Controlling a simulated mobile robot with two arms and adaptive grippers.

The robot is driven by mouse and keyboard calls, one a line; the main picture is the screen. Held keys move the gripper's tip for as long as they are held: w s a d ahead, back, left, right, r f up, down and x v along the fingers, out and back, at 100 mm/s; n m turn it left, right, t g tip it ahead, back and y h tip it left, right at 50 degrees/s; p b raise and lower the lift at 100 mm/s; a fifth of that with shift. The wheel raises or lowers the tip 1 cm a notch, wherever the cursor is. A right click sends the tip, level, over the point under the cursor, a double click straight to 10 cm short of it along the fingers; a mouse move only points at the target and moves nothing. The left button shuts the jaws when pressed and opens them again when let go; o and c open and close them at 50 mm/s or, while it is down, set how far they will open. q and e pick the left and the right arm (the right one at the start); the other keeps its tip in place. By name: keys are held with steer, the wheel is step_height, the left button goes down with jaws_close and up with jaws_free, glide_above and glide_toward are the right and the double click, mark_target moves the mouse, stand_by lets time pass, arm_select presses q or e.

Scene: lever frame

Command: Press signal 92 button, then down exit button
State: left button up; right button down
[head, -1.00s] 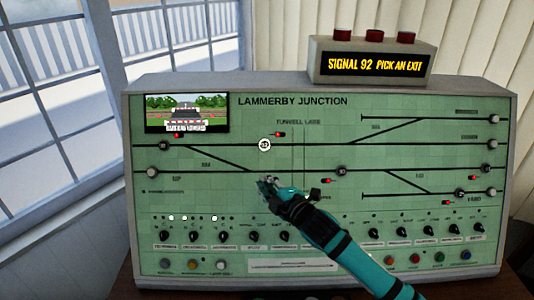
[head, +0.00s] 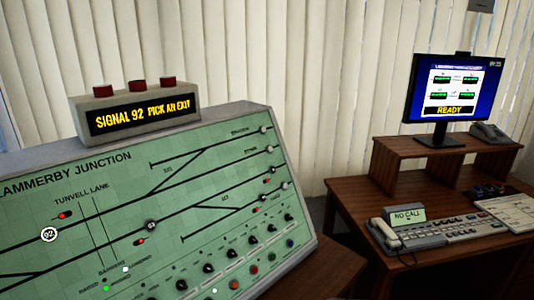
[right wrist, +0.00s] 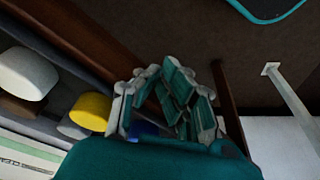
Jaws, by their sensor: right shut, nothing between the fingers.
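The signal 92 button (head: 49,234) is a round white button marked 92 at the left of the green Lammerby Junction panel (head: 130,215) in the head view. The display box (head: 140,117) on top reads "SIGNAL 92 PICK AN EXIT". Round pale buttons, such as one at the upper right line end (head: 264,129), sit along the panel's right side; their labels are too small to tell which is the down exit. My right gripper (right wrist: 172,90) is shut and empty in the right wrist view, beside white, yellow and blue knobs. My left gripper is not in view.
A brown desk (head: 345,205) stands to the right with a console phone (head: 385,235) and a monitor (head: 451,92) reading READY. Three red knobs top the display box. Coloured buttons and black knobs line the panel's lower edge. A yellow knob (right wrist: 90,111) is close to my right gripper.

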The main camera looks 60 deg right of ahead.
steer(key=s+d+f+g+b, duration=0.1)
steer(key=s+f, duration=0.4)
steer(key=f, duration=0.5)
steer(key=s+f+b, duration=0.1)
steer(key=s+f, duration=0.3)
steer(key=f, duration=0.6)
steer(key=s+d+f+g+b, duration=0.1)
steer(key=s+d+f, duration=0.1)
steer(key=s+f, duration=0.6)
steer(key=s, duration=0.4)
steer(key=shift+s+d, duration=0.1)
steer(key=shift+d, duration=0.05)
